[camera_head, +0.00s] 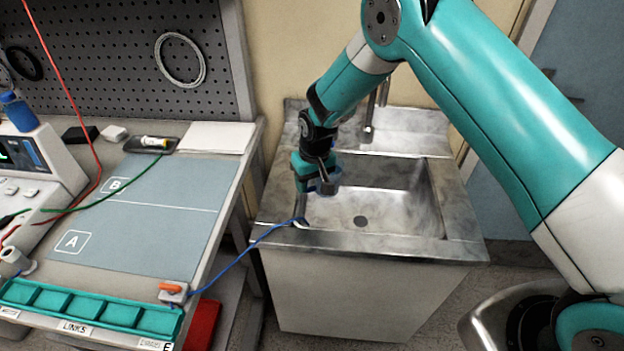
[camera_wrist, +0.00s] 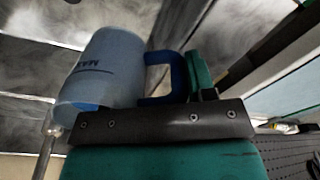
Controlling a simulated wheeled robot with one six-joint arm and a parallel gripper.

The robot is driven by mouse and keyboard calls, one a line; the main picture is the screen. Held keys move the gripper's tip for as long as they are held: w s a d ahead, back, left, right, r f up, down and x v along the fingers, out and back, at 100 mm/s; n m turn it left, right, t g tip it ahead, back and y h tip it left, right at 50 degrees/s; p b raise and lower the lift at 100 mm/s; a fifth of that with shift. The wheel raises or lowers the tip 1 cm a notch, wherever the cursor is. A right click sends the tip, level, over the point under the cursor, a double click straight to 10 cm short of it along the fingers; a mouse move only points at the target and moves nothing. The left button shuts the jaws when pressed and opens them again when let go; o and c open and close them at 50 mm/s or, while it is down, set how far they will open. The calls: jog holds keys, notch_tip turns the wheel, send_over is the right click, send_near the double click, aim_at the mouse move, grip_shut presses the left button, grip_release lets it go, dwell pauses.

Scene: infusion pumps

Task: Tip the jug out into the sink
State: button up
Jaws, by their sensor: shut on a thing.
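My gripper (camera_head: 320,186) hangs over the left part of the metal sink (camera_head: 455,195). It is shut on the blue handle (camera_wrist: 158,76) of a jug. The jug (camera_wrist: 103,62) has a pale, cloudy body with a printed marking and fills the left of the wrist view, slanted in that picture. The wrist view seems upside down, with the tap (camera_wrist: 46,150) at its lower left. In the head view the jug is mostly hidden by my gripper and wrist. I cannot tell its exact tilt or whether it holds liquid.
A tap (camera_head: 369,125) stands at the back of the sink. A blue lead (camera_head: 240,257) runs from the workbench onto the sink's front left rim. The workbench (camera_head: 215,205) on the left holds a pump, a mat and a teal tray (camera_head: 100,312). The right of the basin is clear.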

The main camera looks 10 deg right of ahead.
jog(key=shift+d+r+t+y, duration=0.1)
jog(key=shift+r+t+y, duration=0.45)
jog(key=shift+y, duration=0.15)
jog(key=shift+w+a+r+t+y+b, duration=0.1)
jog(key=shift+a+r+t+y+b, duration=0.1)
jog(key=shift+t+y+b, duration=0.35)
jog(key=shift+w+a+r+t+y+b, duration=0.1)
jog(key=shift+r+t+y+b, duration=0.1)
jog(key=shift+y+b, duration=0.5)
jog(key=t+y+b, duration=0.1)
jog(key=b, duration=0.1)
jog(key=y+b, duration=0.1)
jog(key=b, duration=0.1)
jog(key=r+t+y+b, duration=0.1)
jog(key=b, duration=0.1)
jog(key=shift+s+d+r+t+y, duration=0.1)
jog(key=shift+s+d+t+y, duration=0.05)
jog(key=shift+d+t+y, duration=0.15)
jog(key=shift+r+y+b, duration=0.1)
jog(key=shift+y+b, duration=0.15)
jog(key=shift+b, duration=0.45)
jog(key=shift+s+d+t+b, duration=0.1)
jog(key=shift+t+b, duration=0.2)
jog(key=shift+d+r+y+b, duration=0.15)
jog(key=shift+y+b, duration=0.25)
jog(key=shift+b, duration=0.5)
